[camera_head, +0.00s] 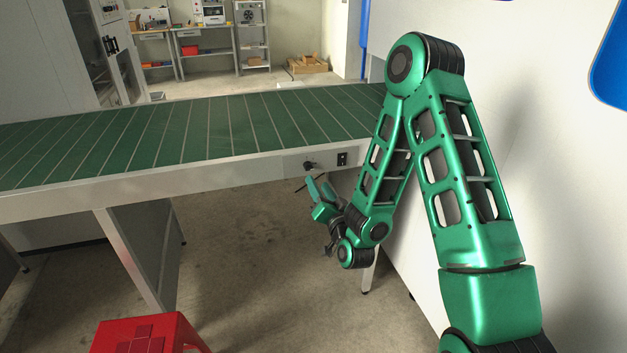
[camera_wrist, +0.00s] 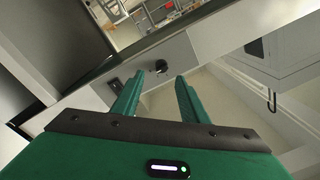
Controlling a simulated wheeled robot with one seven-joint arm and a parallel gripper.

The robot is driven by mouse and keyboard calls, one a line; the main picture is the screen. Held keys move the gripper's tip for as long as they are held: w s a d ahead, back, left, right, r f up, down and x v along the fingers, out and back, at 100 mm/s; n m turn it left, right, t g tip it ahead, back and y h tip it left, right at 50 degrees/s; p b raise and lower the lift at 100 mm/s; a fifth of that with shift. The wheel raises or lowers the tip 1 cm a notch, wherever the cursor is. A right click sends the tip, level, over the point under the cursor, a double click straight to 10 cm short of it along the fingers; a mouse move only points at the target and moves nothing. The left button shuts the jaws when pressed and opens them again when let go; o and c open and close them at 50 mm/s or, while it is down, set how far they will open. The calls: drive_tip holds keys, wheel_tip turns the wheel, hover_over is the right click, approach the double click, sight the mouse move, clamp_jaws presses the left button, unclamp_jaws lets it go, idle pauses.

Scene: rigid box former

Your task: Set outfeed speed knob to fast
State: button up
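The outfeed speed knob (camera_head: 309,166) is a small dark knob on the pale side rail of the green conveyor. It also shows in the wrist view (camera_wrist: 161,66), just beyond the fingertips and roughly between them. My gripper (camera_head: 312,190) is below and in front of the rail near the knob. In the wrist view my gripper (camera_wrist: 158,82) has its two green fingers apart, with nothing between them and a gap to the knob. The knob's pointer and speed marks are too small to read.
A black switch (camera_head: 342,159) sits on the rail right of the knob. The conveyor belt (camera_head: 200,130) runs across above. A red stool (camera_head: 140,335) stands at the lower left, and a white machine wall (camera_head: 545,130) is at right. The floor below the conveyor is open.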

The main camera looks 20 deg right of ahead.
drive_tip(key=shift+s+f, duration=0.1)
drive_tip(key=shift+s, duration=1.25)
drive_tip(key=shift+d, duration=0.1)
drive_tip(key=s+d+r+n+g+h, duration=0.2)
drive_tip(key=s+d+g, duration=0.3)
drive_tip(key=d, duration=0.3)
drive_tip(key=s+d+r+n+g+h, duration=0.1)
drive_tip(key=s+d+g, duration=0.5)
drive_tip(key=d, duration=0.2)
drive_tip(key=s+r+m+g+y, duration=0.1)
drive_tip(key=s+r+g, duration=0.2)
drive_tip(key=s, duration=1.1)
drive_tip(key=s+d+r+m+g+y, duration=0.1)
drive_tip(key=s+r+g, duration=0.3)
drive_tip(key=s, duration=1)
drive_tip(key=shift+s+r+m+y, duration=0.15)
drive_tip(key=shift+r+m+y, duration=0.15)
drive_tip(key=shift+r, duration=0.15)
